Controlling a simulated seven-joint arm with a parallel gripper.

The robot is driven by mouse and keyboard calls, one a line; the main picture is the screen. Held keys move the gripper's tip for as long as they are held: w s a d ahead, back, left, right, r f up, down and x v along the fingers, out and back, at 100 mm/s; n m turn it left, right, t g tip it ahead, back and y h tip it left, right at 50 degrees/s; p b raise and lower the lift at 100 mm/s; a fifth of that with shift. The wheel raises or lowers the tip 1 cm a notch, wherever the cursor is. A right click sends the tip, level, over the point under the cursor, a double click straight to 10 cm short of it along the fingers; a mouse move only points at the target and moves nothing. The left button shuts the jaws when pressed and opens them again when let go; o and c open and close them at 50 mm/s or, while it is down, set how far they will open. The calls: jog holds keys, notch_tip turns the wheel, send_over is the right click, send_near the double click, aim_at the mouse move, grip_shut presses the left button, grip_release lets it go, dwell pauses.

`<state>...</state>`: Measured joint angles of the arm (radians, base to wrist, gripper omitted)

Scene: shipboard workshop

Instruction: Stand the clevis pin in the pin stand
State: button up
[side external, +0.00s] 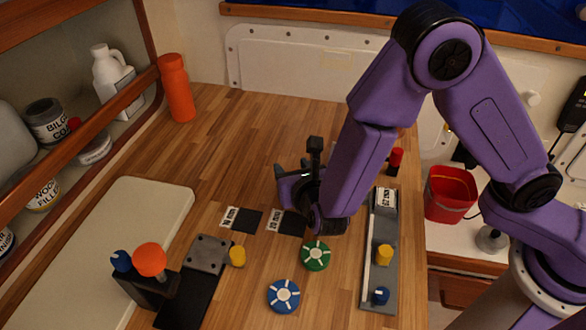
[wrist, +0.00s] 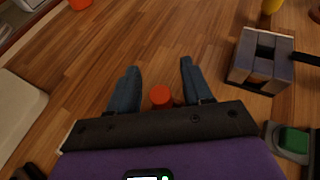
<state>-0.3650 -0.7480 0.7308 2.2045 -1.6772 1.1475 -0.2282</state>
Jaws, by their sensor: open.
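My gripper (side external: 284,180) is open above the wooden worktop, tilted to the left. In the wrist view its two fingers (wrist: 155,85) are spread apart. A small orange-red round-topped piece (wrist: 160,96) shows between them, near the finger bases, touching neither as far as I can see. It may be the clevis pin; its lower part is hidden. I cannot tell for sure which thing is the pin stand. A grey slotted block (wrist: 243,56) stands right of the fingers.
A grey tray (side external: 372,270) with yellow and blue knobs lies at right. Green (side external: 315,255) and blue (side external: 283,296) discs lie in front. A grey plate (side external: 208,254), a cream board (side external: 150,205) and an orange bottle (side external: 176,88) are at left.

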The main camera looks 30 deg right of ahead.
jog(key=shift+r, duration=0.15)
jog(key=v, duration=1.2)
jog(key=s+d+m+g, duration=0.1)
jog(key=d+m+g, duration=0.1)
jog(key=d, duration=0.4)
jog(key=s+d+m+g+h, duration=0.1)
jog(key=d+m+g, duration=0.2)
jog(key=d+m, duration=0.2)
jog(key=s+d+r+m+g+h, duration=0.1)
jog(key=d+m+g, duration=0.1)
jog(key=d+m, duration=0.2)
jog(key=shift+s+d+r+g, duration=0.1)
jog(key=shift+s+d+g, duration=0.05)
jog(key=shift+d, duration=0.55)
jog(key=shift+s+d+g, duration=0.15)
jog(key=shift+d, duration=0.6)
jog(key=s+d+r+m+g+y, duration=0.2)
jog(key=s+d+m+g+y, duration=0.3)
jog(key=s+m, duration=0.4)
jog(key=s+d, duration=0.1)
jog(key=s, duration=0.2)
jog(key=shift+s+r+y, duration=0.2)
jog(key=shift+s+y, duration=0.1)
jog(key=shift+y, duration=0.1)
